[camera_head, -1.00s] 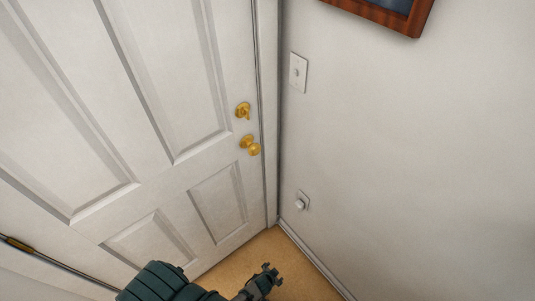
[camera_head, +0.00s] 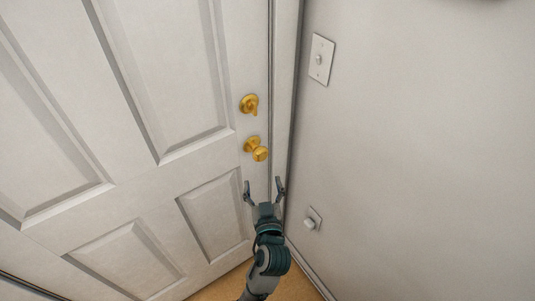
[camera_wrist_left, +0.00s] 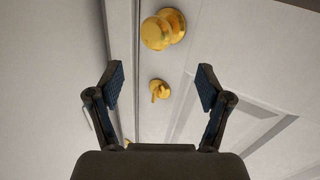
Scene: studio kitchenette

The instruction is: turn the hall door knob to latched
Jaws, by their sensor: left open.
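The white hall door (camera_head: 165,180) looks closed. It carries a round brass knob (camera_head: 256,149) on a brass rose near its right edge. Above it is a brass turn piece (camera_head: 249,104), its small lever pointing down. My left gripper (camera_head: 263,184) is open and empty, just below the round knob in the head view, fingers pointing up toward it. In the left wrist view the round knob (camera_wrist_left: 158,30) is at the top and the turn piece (camera_wrist_left: 159,91) shows between the open fingers (camera_wrist_left: 160,76). Neither is touched. I cannot tell whether the latch is engaged.
The door frame edge (camera_head: 285,100) runs between. Tan floor (camera_head: 300,284) shows at the bottom.

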